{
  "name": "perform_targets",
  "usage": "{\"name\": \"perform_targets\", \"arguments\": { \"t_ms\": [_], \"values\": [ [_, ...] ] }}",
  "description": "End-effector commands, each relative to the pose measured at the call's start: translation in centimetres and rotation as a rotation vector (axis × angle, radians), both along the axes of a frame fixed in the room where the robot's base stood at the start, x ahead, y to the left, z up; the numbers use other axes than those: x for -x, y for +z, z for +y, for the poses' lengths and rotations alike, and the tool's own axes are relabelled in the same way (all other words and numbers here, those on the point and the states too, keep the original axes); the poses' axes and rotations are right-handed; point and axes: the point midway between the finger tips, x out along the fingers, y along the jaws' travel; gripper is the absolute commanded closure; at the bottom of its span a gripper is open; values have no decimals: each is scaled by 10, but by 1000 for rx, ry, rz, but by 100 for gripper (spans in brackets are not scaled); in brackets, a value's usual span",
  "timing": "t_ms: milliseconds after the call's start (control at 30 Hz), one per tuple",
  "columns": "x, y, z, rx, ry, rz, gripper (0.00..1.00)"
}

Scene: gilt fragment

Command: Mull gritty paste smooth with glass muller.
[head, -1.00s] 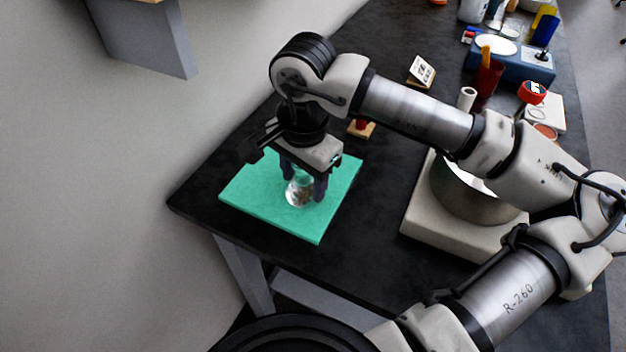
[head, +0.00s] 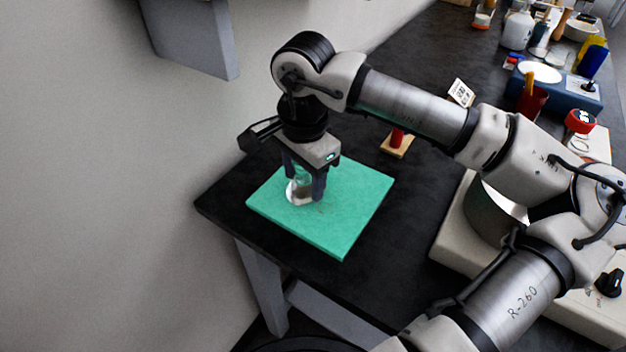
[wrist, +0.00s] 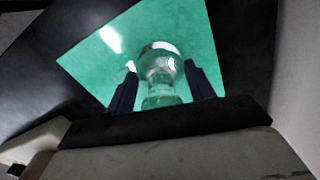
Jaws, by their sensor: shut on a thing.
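The clear glass muller (head: 298,193) is upright between the fingers of my gripper (head: 304,184), low over the green slab (head: 350,208). Its wide round base is at or very near the slab surface; I cannot tell if it touches. In the wrist view the muller (wrist: 161,70) sits between both dark fingers, with the green slab (wrist: 85,62) behind it. My gripper (wrist: 162,92) is shut on its neck. A small brownish patch shows through the glass, perhaps paste. A few faint dark specks lie on the slab just right of the muller.
The slab lies near the left end of a black table (head: 225,200), close to the wall. A small wooden block with a red piece (head: 397,142) stands behind it. A pale machine base (head: 455,225) is to the right. Bottles and containers crowd the far right.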

Motion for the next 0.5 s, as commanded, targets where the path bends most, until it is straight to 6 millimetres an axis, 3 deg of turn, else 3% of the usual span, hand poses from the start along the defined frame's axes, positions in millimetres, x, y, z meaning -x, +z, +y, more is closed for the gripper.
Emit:
{"name": "perform_targets", "arguments": {
  "t_ms": [267,500],
  "values": [
    [-9,1,-6,-1,-1,0,82],
    [-2,-1,-16,-1,-1,-1,82]
  ]
}}
